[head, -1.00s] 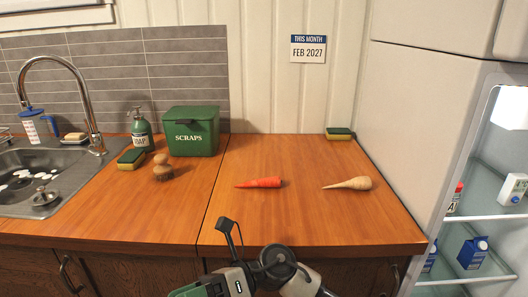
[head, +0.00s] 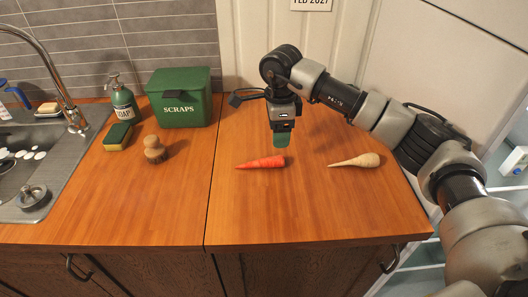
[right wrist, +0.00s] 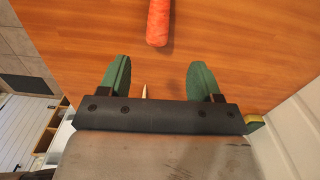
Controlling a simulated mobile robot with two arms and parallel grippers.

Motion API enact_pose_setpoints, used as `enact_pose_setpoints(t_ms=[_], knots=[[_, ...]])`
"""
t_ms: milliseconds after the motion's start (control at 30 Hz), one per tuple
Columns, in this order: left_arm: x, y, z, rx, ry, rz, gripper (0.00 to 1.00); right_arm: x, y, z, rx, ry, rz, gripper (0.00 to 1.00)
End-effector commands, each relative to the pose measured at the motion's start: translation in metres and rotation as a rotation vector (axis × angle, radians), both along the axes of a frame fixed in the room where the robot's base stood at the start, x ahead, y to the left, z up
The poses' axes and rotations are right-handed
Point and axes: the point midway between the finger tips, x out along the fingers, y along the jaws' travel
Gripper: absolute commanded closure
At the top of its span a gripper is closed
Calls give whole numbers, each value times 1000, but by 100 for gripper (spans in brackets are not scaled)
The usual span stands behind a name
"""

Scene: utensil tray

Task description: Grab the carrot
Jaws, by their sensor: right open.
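The orange-red carrot (head: 262,162) lies on the wooden counter, its thin end to the left. My right gripper (head: 282,139) points down just above and behind the carrot's thick end in the head view. In the right wrist view, its green fingers (right wrist: 158,80) are spread apart with nothing gripped. The carrot (right wrist: 158,20) shows there beyond the fingertips, in line with the gap and partly cut off by the frame's top. My left gripper is out of view.
A pale parsnip (head: 356,161) lies right of the carrot. A green scraps bin (head: 182,103), soap bottle (head: 123,102), sponge (head: 117,137) and wooden brush (head: 154,150) stand to the left, by the sink (head: 45,175). The counter in front of the carrot is clear.

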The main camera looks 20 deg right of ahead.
Motion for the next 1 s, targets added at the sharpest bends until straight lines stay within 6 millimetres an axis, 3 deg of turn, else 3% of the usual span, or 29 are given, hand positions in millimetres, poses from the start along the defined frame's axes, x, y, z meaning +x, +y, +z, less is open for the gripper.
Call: enact_pose_setpoints(t_ms=[133, 433, 700, 1000], knots=[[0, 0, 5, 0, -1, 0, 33, -1, 1, -25, 2, 5, 1, 36], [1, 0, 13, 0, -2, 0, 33, 0, 3, -51, 3, 4, 1, 36], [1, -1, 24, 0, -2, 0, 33, 3, 6, -89, 5, 3, 2, 36], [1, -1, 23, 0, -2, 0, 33, 3, 6, -94, 5, 0, 2, 38]])
